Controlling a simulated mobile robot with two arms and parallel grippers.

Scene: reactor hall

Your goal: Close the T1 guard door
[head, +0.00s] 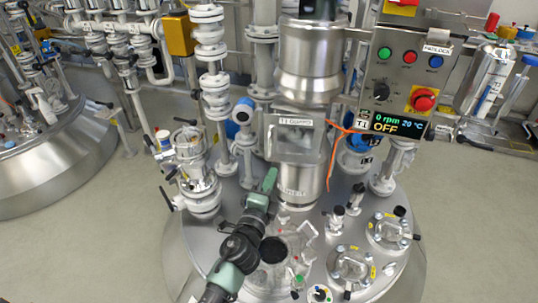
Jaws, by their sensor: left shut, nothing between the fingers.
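The T1 guard door (298,146) is a clear panel in a pale frame, in front of the agitator shaft below the steel motor housing. A label reading GUARD (296,122) sits along its upper edge. I cannot tell whether the door lies flush with its frame. My left gripper (270,174) reaches up from the bottom of the view, with green and black parts. It is shut and empty, just below and left of the door. I cannot tell whether it touches anything. My right gripper is not in view.
An orange cable (331,165) hangs just right of the door. The control box (405,70) at upper right has buttons, a red knob and a display reading 0 rpm, 20 °C, OFF. Valves and pipes (212,75) stand left. Ports and fittings crowd the steel vessel lid (225,222).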

